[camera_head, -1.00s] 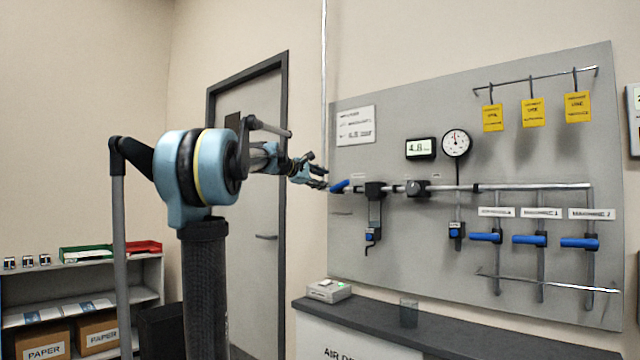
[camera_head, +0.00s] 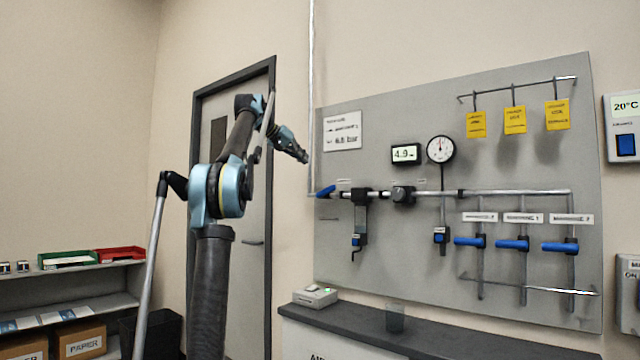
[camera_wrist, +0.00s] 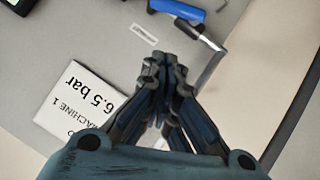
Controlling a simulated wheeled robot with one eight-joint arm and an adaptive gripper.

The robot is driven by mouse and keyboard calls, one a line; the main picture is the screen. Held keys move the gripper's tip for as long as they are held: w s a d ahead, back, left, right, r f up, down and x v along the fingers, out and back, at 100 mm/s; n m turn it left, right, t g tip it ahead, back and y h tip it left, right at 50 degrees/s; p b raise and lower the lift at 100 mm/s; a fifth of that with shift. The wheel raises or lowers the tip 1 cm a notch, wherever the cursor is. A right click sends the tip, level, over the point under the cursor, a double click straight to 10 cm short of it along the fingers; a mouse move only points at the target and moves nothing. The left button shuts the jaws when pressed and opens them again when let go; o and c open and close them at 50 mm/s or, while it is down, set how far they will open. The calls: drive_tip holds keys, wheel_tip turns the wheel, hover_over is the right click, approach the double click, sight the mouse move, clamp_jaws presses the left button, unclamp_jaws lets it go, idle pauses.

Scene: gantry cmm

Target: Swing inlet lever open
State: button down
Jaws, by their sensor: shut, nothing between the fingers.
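The inlet lever is a blue handle (camera_head: 326,191) at the left end of the horizontal pipe, near the panel's left edge. In the head view it slants up to the right. Its blue grip (camera_wrist: 178,9) also shows at the top edge of the wrist view, partly cut off. My gripper (camera_head: 304,158) is up and slightly left of the lever, apart from it, pointing down to the right. In the wrist view the fingertips (camera_wrist: 166,64) are together and empty, with a gap in the picture between them and the lever.
A vertical pipe (camera_head: 312,90) runs down close beside my gripper. A white pressure sign (camera_head: 342,132) is right of it. A filter unit (camera_head: 360,222), a dial gauge (camera_head: 440,149) and several blue branch valves sit farther right. A dark counter (camera_head: 380,332) runs below.

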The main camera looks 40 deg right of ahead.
hover_over(326, 192)
drive_tip(key=w+a, duration=0.1)
wheel_tip(326, 192, down, 9)
drive_tip(key=shift+r+m, duration=0.15)
drive_tip(key=shift+m, duration=0.15)
drive_tip(key=shift+w, duration=0.15)
